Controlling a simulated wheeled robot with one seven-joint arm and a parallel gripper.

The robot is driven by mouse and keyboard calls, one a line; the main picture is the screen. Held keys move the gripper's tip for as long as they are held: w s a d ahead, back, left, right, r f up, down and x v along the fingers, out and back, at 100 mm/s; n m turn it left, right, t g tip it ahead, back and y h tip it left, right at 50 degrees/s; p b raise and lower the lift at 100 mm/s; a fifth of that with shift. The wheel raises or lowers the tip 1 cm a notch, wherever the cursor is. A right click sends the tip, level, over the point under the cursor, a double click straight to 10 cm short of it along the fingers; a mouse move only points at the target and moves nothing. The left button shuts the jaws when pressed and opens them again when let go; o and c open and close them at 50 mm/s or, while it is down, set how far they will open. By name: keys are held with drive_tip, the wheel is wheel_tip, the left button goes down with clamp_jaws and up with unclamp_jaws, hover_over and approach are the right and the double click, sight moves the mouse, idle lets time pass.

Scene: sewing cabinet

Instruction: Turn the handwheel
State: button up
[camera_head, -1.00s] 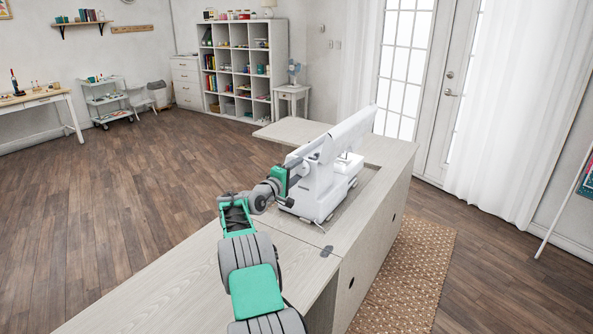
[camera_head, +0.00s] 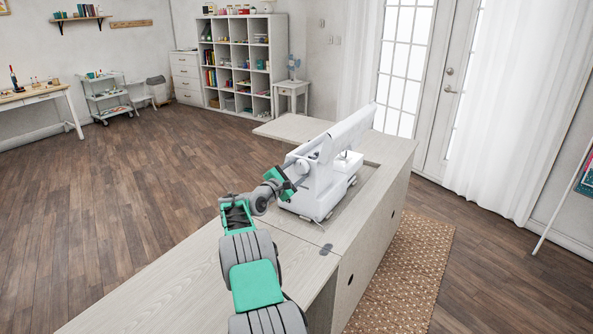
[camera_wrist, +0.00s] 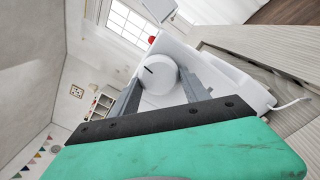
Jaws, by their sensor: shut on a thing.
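The white sewing machine (camera_head: 322,180) stands in the opening of the pale wooden cabinet (camera_head: 205,285). Its round white handwheel (camera_wrist: 158,75), with a short dark mark on its face, sits between the fingers of my gripper (camera_wrist: 160,88) in the wrist view. The gripper is shut on the wheel, one grey finger on each side. In the head view my gripper (camera_head: 290,177) meets the near end of the machine, and it is rolled over at a slant. The contact points there are too small to see clearly.
The cabinet top is bare in front of the machine. A white cable (camera_wrist: 291,103) lies beside the machine. A patterned rug (camera_head: 412,270) lies right of the cabinet. A shelf unit (camera_head: 240,62), a cart (camera_head: 108,99) and a small side table (camera_head: 291,88) stand far back.

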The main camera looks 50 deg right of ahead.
drive_tip(key=shift+n, duration=0.6)
drive_tip(key=o, duration=1.4)
drive_tip(key=shift+c, duration=0.2)
drive_tip(key=a, duration=0.7)
drive_tip(key=shift+s+a, duration=0.35)
drive_tip(key=shift+s, duration=0.05)
